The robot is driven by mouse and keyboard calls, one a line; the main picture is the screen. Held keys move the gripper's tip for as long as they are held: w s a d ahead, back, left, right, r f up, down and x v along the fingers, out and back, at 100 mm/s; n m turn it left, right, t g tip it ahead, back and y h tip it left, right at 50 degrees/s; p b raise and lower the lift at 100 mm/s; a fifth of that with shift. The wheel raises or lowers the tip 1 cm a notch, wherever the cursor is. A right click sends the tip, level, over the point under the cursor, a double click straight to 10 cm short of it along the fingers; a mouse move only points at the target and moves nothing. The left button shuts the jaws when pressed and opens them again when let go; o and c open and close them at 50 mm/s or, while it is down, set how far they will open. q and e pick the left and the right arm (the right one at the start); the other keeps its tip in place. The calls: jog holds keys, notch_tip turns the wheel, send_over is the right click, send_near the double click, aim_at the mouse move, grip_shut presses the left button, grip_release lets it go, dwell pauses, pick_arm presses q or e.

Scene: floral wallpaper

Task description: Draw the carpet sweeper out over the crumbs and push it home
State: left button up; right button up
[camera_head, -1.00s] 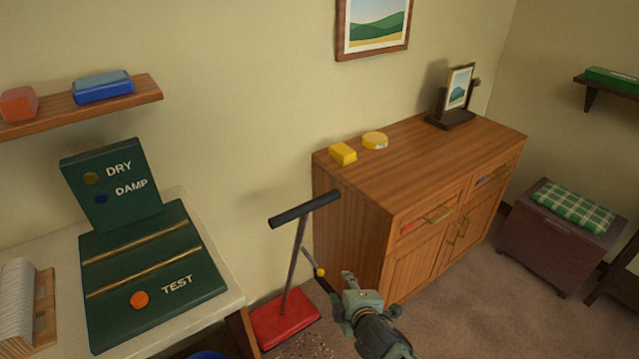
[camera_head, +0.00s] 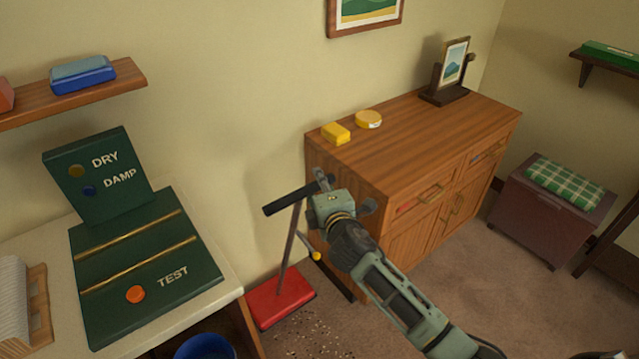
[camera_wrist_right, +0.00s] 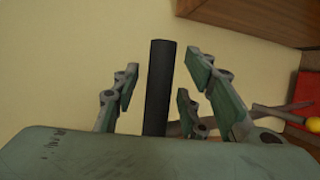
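The carpet sweeper has a red head (camera_head: 280,298) on the floor against the wall and a grey pole rising to a black crossbar handle (camera_head: 288,199). Crumbs (camera_head: 318,335) lie on the carpet in front of the red head. My right gripper (camera_head: 323,182) is at the right end of the handle. In the right wrist view the black handle (camera_wrist_right: 158,88) stands between the spread fingers (camera_wrist_right: 165,85), with gaps on both sides, so the gripper is open around it. My left gripper is not in view.
A wooden cabinet (camera_head: 400,210) stands just right of the sweeper. A desk with a green TEST box (camera_head: 150,270) is at left, with a blue bin (camera_head: 205,348) below. A thin yellow-tipped stick (camera_head: 312,250) is close by the pole.

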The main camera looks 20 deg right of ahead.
jog(key=shift+w, duration=0.3)
jog(key=shift+f, duration=0.1)
jog(key=shift+c, duration=0.2)
grip_shut()
